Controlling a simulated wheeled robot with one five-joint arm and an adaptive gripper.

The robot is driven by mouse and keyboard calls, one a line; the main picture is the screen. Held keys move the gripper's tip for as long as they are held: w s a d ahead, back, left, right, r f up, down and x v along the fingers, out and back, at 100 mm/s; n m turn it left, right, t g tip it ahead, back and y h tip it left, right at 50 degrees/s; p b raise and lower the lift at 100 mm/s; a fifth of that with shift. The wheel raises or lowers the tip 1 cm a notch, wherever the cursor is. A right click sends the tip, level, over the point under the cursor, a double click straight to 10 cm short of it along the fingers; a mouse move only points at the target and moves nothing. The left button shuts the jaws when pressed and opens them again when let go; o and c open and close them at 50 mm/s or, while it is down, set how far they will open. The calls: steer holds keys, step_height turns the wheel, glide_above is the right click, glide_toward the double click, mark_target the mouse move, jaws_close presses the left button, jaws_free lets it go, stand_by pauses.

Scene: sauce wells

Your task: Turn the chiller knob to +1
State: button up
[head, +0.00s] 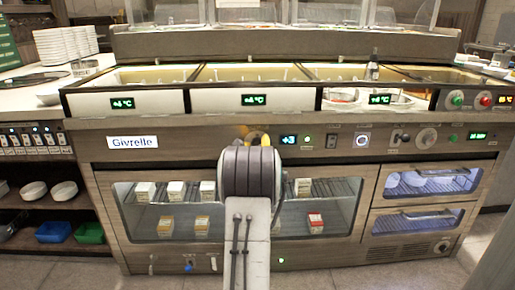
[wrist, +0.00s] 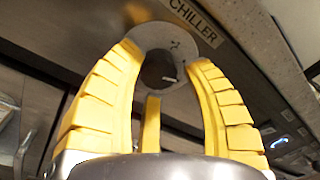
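The chiller knob (wrist: 158,72) is a dark round knob with a pale pointer mark on a light disc, under a "CHILLER" label (wrist: 193,20). In the head view my arm mostly hides it. The small green display (head: 289,139) to its right in the head view appears to read +3. My gripper (wrist: 164,56) has yellow segmented fingers, one on each side of the knob in the wrist view. It is open, with a visible gap between each finger and the knob. I cannot tell how deep the tips reach. In the head view only bits of yellow finger (head: 266,141) show.
A "Givrelle" sign (head: 133,142) is on the panel to the left. A lit blue button (head: 361,141), a lever (head: 401,138) and another round dial (head: 426,139) are to the right. Below are glass-fronted shelves with small cartons (head: 145,190). Sauce wells (head: 235,73) are above.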

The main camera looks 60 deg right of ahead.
jaws_close()
stand_by(0.3)
steer(key=shift+n+h, duration=0.3)
steer(key=shift+n, duration=3.5)
steer(key=shift+r, duration=0.1)
steer(key=shift+o, duration=1.8)
jaws_free()
steer(key=shift+w, duration=0.1)
